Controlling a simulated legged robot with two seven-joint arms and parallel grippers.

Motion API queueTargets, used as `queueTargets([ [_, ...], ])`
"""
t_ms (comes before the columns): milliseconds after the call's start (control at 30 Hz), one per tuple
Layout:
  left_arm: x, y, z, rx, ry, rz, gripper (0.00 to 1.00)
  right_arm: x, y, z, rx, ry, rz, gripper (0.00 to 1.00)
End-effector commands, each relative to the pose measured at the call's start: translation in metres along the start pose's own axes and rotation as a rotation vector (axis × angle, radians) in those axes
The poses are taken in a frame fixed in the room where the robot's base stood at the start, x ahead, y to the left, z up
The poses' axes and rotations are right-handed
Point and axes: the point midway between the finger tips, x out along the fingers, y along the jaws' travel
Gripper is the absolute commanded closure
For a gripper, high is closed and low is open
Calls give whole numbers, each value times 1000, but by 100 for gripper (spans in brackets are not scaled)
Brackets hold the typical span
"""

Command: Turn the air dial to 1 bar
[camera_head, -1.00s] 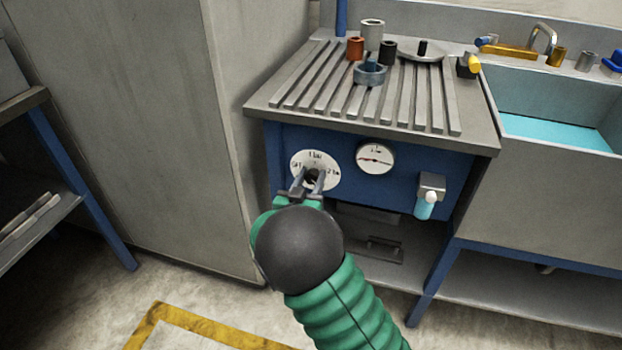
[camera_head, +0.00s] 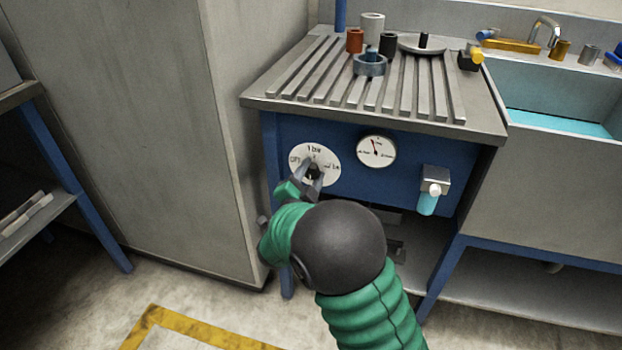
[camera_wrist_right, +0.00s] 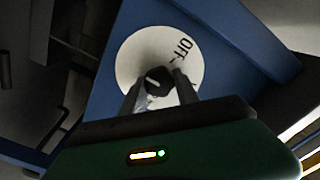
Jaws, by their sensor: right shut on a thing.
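The air dial (camera_head: 301,150) is a round white plate on the blue front panel, with "OFF" at left, "1 bar" at the top and another mark at right. My right gripper (camera_head: 314,170) is shut on the dark knob at its centre. The knob (camera_wrist_right: 156,82) shows between the fingers in the right wrist view, where "OFF" is readable on the plate. In the head view the fingers hide part of the knob, so its exact pointing is hard to tell. My left gripper is out of view.
A small valve with a light-blue bowl (camera_head: 428,203) hangs right of the gauge. The slatted grey bench top (camera_head: 290,85) overhangs the panel and carries several small cylinders. A tall grey cabinet (camera_head: 150,130) stands close on the left.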

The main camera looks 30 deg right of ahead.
Motion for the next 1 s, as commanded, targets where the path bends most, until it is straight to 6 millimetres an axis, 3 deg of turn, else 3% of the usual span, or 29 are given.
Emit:
queueTargets([
  [433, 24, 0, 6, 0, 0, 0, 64, -1, 4, 5, 263, -9, 5, 100],
  [1000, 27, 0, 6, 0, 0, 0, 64, -2, 3, 5, 312, -11, 6, 100],
])
